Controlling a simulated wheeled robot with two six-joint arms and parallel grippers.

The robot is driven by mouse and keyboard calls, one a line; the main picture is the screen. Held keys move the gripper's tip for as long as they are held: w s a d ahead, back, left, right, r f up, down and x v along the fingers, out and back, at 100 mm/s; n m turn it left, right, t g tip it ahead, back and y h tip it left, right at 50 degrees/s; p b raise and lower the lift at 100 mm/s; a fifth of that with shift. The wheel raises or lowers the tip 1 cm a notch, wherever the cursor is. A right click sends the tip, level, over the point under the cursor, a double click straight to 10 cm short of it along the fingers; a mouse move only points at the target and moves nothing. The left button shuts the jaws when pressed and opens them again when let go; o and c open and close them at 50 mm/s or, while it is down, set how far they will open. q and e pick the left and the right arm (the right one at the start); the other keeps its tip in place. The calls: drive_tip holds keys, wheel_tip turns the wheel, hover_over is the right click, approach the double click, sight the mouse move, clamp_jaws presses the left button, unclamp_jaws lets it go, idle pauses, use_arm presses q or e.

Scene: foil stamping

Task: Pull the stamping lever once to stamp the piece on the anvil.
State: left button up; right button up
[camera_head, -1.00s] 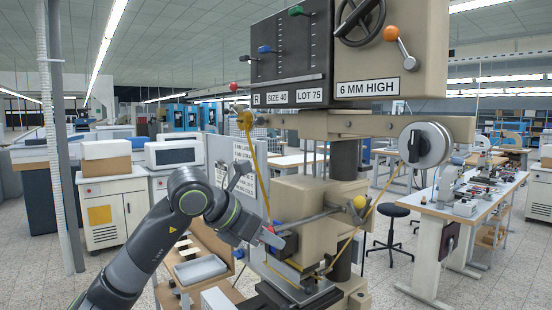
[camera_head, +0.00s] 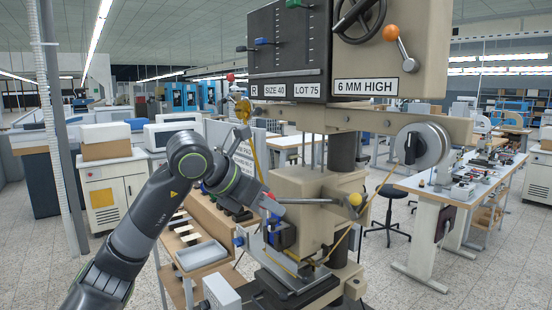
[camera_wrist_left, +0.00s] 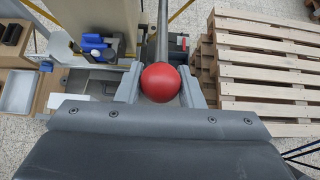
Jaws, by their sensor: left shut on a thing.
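The stamping lever is a grey rod (camera_head: 312,201) on the front of the beige press (camera_head: 318,183). It lies about level, with a red ball knob (camera_wrist_left: 161,82) at its left end. My left gripper (camera_head: 272,203) is shut on the red knob; in the left wrist view the knob sits between the two grey fingers, with the rod running away behind it. Below the lever are a blue part (camera_head: 283,236) and the dark base (camera_head: 300,290) of the press. The piece on the anvil cannot be made out. My right gripper is out of view.
A yellow ball (camera_head: 355,199) is at the press front, near a yellow strip (camera_head: 370,205). A wooden bench with a grey tray (camera_head: 201,256) stands at the left. Wooden pallets (camera_wrist_left: 262,75) show at right in the wrist view. A worktable (camera_head: 450,195) stands at the right.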

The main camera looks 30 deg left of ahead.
use_arm(q)
drive_tip(key=shift+w+d+r+p, duration=0.1)
drive_tip(key=shift+w+r+p, duration=0.1)
drive_tip(key=shift+r+p, duration=0.65)
drive_tip(key=shift+w+d+r+p, duration=0.1)
drive_tip(key=shift+w+r+p, duration=0.15)
drive_tip(key=shift+r+p, duration=0.6)
drive_tip(key=shift+w+d+r+p, duration=0.1)
drive_tip(key=shift+w+r+p, duration=0.1)
drive_tip(key=shift+r+p, duration=0.65)
drive_tip(key=shift+w+d+r+p, duration=0.1)
drive_tip(key=shift+w+r+p, duration=0.15)
drive_tip(key=shift+r+p, duration=0.3)
drive_tip(key=shift+w+d+r+p, duration=0.1)
drive_tip(key=shift+w+r+p, duration=0.25)
drive_tip(key=shift+r, duration=0.35)
drive_tip(key=shift+w+r+p, duration=0.15)
drive_tip(key=shift+r+p, duration=0.35)
drive_tip(key=shift+r, duration=0.1)
drive_tip(key=o, duration=1.2)
drive_tip(key=shift+s+a, duration=0.1)
drive_tip(key=shift+s, duration=0.15)
drive_tip(key=shift+f, duration=0.1)
drive_tip(key=shift+w, duration=0.1)
